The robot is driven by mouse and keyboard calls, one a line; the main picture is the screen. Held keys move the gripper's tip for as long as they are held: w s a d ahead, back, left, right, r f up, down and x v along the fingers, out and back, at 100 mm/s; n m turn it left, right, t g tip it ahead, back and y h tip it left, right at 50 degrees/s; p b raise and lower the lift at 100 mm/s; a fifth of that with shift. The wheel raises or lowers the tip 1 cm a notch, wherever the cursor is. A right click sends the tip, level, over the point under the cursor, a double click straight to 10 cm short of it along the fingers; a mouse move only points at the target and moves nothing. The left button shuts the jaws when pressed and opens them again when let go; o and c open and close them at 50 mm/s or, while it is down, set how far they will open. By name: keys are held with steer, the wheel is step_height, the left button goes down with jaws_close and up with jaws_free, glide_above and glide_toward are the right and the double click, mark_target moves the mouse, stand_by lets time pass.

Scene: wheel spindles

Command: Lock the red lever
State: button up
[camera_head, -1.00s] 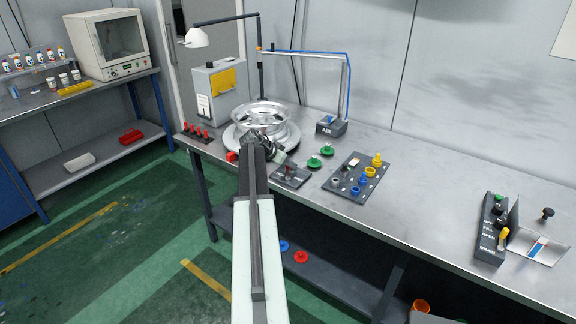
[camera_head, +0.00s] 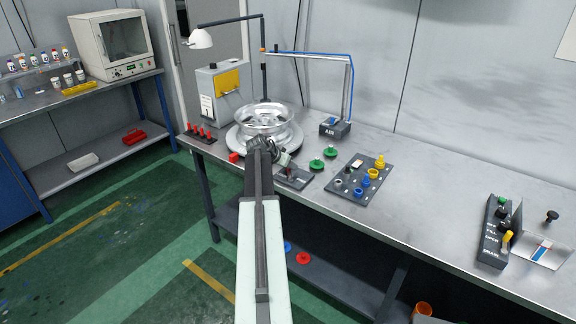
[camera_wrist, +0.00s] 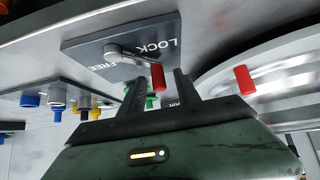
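The lever is a grey arm with a red handle (camera_wrist: 157,77), pivoted on a dark plate (camera_wrist: 82,50) marked LOCK and FREE. In the wrist view the arm points between the two words. In the head view the plate (camera_head: 297,180) sits near the bench's front edge, with the small lever partly hidden by my gripper. My gripper (camera_wrist: 158,80) is open, one finger on each side of the red handle in the wrist view. Gaps show on both sides of the handle, and I cannot tell how deep it sits between the fingers.
A silver wheel (camera_head: 264,118) stands on a round base just behind my gripper. Green knobs (camera_head: 317,164) and a dark tray of coloured parts (camera_head: 347,190) are to the right.

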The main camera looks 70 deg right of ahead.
steer(key=p+v, duration=0.5)
steer(key=v, duration=0.2)
steer(key=shift+a+r+p, duration=0.2)
steer(key=shift+r+p, duration=0.15)
steer(key=shift+a, duration=0.15)
steer(key=shift+f, duration=0.1)
steer(key=shift+w, duration=0.1)
